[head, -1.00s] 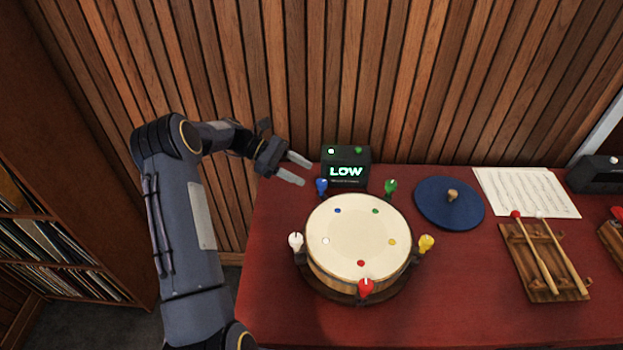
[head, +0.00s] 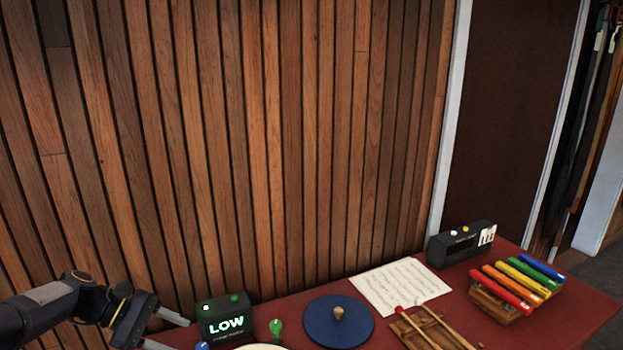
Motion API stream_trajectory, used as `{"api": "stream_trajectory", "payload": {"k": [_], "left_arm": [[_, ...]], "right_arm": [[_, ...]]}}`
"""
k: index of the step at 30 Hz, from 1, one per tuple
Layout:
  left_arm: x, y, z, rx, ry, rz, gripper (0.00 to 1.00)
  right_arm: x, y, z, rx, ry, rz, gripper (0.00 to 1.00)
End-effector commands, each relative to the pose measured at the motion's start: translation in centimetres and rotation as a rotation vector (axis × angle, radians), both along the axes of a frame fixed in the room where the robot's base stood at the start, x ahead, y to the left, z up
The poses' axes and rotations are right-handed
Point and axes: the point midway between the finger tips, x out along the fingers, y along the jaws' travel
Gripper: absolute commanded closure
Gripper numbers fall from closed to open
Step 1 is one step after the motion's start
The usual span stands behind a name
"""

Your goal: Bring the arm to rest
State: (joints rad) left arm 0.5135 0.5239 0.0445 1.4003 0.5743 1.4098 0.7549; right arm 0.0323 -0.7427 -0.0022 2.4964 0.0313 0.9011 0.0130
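My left arm comes in at the lower left of the head view, and its gripper (head: 168,331) is open and empty. The two fingers are apart, just left of the black box (head: 226,318) that shows LOW in green letters. I cannot tell whether they touch it. My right gripper is not in view. Only the far edge of the drum (head: 262,347) shows at the bottom, with a green peg (head: 276,328) and a blue peg (head: 202,346) at its rim.
A red table (head: 465,305) holds a blue disc (head: 322,332) with a wooden knob, a music sheet (head: 400,286), mallets on a wooden rack (head: 428,332), a black device (head: 461,245) and colored bars (head: 530,265). A slatted wall (head: 260,140) stands behind.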

Motion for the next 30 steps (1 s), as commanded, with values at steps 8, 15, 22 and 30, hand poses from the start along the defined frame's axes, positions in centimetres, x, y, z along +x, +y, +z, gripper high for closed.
{"api": "stream_trajectory", "payload": {"k": [8, 15, 22, 30], "left_arm": [[-9.0, -4.7, 6.0, 0.319, -0.332, -0.258, 0.5], [-17.3, -7.4, 6.9, 0.574, -0.627, -0.493, 0.5], [-23.6, -9.0, 4.8, 0.786, -0.887, -0.703, 0.5], [-26.1, -9.6, 3.0, 0.894, -1.018, -0.813, 0.5]], "right_arm": [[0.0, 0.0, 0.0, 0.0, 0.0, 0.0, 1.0], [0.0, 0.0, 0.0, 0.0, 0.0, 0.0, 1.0], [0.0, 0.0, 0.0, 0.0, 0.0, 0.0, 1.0], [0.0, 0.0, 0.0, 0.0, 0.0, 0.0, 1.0]]}}
